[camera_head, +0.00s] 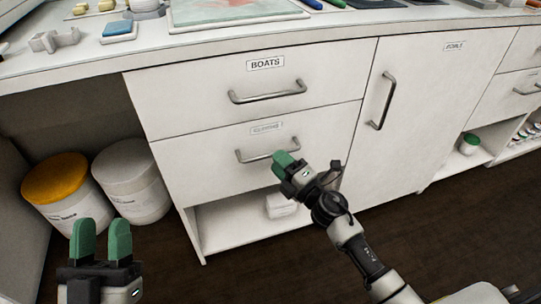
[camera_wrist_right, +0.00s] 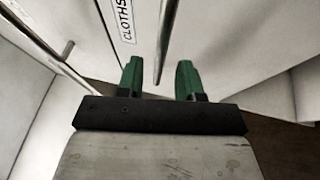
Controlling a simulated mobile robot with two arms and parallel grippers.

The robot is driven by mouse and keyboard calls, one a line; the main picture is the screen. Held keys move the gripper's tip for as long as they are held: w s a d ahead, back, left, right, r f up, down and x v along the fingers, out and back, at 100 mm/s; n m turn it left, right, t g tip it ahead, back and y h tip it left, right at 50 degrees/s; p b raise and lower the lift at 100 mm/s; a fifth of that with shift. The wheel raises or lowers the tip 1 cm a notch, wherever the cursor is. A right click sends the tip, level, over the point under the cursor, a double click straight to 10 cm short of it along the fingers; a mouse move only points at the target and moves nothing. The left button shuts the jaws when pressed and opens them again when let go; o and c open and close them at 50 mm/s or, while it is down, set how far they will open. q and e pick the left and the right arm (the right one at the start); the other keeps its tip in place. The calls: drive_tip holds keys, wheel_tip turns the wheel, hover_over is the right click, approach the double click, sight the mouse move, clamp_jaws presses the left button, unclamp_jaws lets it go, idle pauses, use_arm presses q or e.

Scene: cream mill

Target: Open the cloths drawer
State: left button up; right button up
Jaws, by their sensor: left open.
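The cloths drawer (camera_head: 213,163) is the lower white drawer, under the one labelled BOATS. It looks closed, its front flush with the cabinet. Its label is blurred in the head view; CLOTHS reads clearly on the label (camera_wrist_right: 126,20) in the right wrist view. Its grey bar handle (camera_head: 252,158) is partly hidden by my right gripper (camera_head: 285,160). In the right wrist view, the right gripper (camera_wrist_right: 158,78) has its green fingers apart, with the handle bar (camera_wrist_right: 166,35) between them; contact is unclear. My left gripper (camera_head: 101,228) is open and empty at lower left.
The BOATS drawer (camera_head: 205,96) is closed above. A tall door (camera_head: 420,110) with a vertical handle is to the right. An open shelf (camera_head: 225,225) lies below. An orange-lidded tub (camera_head: 55,180) and a white tub (camera_head: 128,170) stand at left. Dark floor is clear in front.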

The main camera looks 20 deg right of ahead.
drive_tip(key=shift+x, duration=1.75)
clamp_jaws()
